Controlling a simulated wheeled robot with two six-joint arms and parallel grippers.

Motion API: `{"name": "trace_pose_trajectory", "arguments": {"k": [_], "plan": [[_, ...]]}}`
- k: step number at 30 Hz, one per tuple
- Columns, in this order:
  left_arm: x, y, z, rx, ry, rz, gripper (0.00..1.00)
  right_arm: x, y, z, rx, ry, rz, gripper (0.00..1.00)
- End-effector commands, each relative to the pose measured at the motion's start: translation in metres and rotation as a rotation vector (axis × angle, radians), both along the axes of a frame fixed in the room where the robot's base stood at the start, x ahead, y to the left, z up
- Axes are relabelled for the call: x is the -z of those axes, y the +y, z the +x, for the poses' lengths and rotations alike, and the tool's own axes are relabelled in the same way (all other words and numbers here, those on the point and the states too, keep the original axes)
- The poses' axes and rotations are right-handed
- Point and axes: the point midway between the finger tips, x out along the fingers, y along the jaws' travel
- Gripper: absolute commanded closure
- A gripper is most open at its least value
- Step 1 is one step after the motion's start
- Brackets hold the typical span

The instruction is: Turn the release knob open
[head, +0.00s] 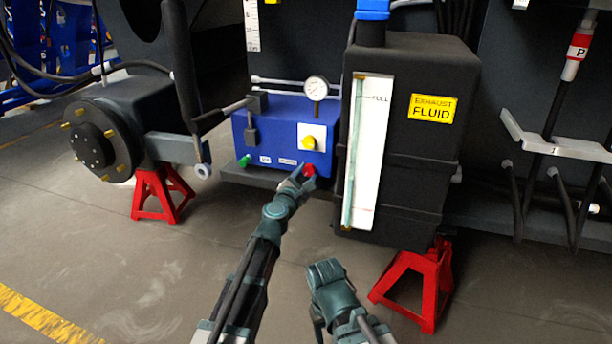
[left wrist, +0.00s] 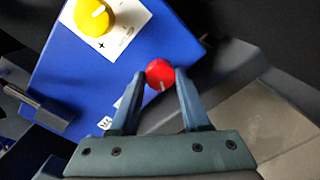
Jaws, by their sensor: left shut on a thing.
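A blue box (head: 262,132) stands on a low shelf and carries a red knob (head: 309,171) low at its front right corner. A yellow knob (head: 308,142) sits on a white plate above it. My left gripper (head: 303,175) reaches up to the red knob. In the left wrist view, the fingers of my left gripper (left wrist: 161,77) are on either side of the red knob (left wrist: 160,71), shut on it. A short pale mark shows on the knob's face. The yellow knob (left wrist: 91,17) is clear of the fingers. My right arm is low in the middle of the head view; its fingers cannot be made out.
A black tank with a sight gauge (head: 368,150) stands close to the right of the blue box. A green fitting (head: 244,161) and a pressure gauge (head: 315,88) are on the box. Red stands (head: 160,193) rest on the floor. The floor in front is clear.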

Motion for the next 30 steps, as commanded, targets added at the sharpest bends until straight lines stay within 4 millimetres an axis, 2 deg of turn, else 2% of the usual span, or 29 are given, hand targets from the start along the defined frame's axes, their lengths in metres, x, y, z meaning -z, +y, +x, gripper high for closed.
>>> {"name": "trace_pose_trajectory", "arguments": {"k": [15,30], "plan": [[0.0008,0.0009,-0.0005,0.000,0.126,-0.385,1.00,0.0033,0.0000,0.0000,0.000,0.000,0.000,0.41],[0.0008,0.0009,-0.0008,-0.001,0.168,-0.516,1.00,0.0040,0.0000,0.0000,0.000,0.000,0.000,0.41]]}}
